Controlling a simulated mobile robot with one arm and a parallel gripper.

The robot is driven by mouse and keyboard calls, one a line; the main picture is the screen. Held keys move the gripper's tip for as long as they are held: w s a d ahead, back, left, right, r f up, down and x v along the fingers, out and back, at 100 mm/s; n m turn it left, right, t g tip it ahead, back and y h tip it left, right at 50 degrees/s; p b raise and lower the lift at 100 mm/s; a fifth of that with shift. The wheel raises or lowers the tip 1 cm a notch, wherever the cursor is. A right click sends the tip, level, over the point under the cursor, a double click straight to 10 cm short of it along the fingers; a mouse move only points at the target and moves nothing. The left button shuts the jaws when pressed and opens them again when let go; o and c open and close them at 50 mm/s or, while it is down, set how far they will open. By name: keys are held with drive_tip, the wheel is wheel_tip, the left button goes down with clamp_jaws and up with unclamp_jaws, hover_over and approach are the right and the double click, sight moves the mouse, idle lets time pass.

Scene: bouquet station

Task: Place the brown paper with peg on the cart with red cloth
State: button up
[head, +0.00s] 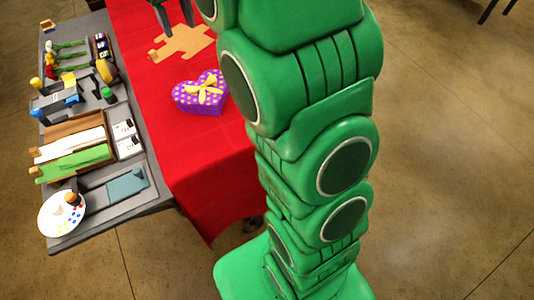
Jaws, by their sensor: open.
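The cart with red cloth (205,145) stands in the upper middle of the head view, its cloth hanging down at the near end. A flat tan-brown paper piece (184,43) with an irregular outline lies on the red cloth near the top. I cannot clearly make out a peg on it. My gripper (178,30) is at the top edge of the view, only its dark fingers showing. It is open, above or just beside the far edge of the brown paper, and appears empty. Whether it touches the paper cannot be told.
A purple heart-shaped box (201,93) with a yellow bow sits on the red cloth. A grey table (152,198) at left carries flowers, rolls, white trays and a paint palette (62,213). My green arm hides the cart's right side.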

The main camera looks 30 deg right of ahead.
drive_tip(key=s+d+f, duration=0.1)
drive_tip(key=s+f, duration=0.1)
drive_tip(key=s, duration=1)
drive_tip(key=s+d+f+m, duration=0.1)
drive_tip(key=s+f, duration=0.2)
drive_tip(key=s, duration=0.9)
drive_tip(key=s+f+m+g, duration=0.1)
drive_tip(key=s+f, duration=0.2)
drive_tip(key=s, duration=1)
drive_tip(key=shift+d+f, duration=0.2)
drive_tip(key=shift+d, duration=0.2)
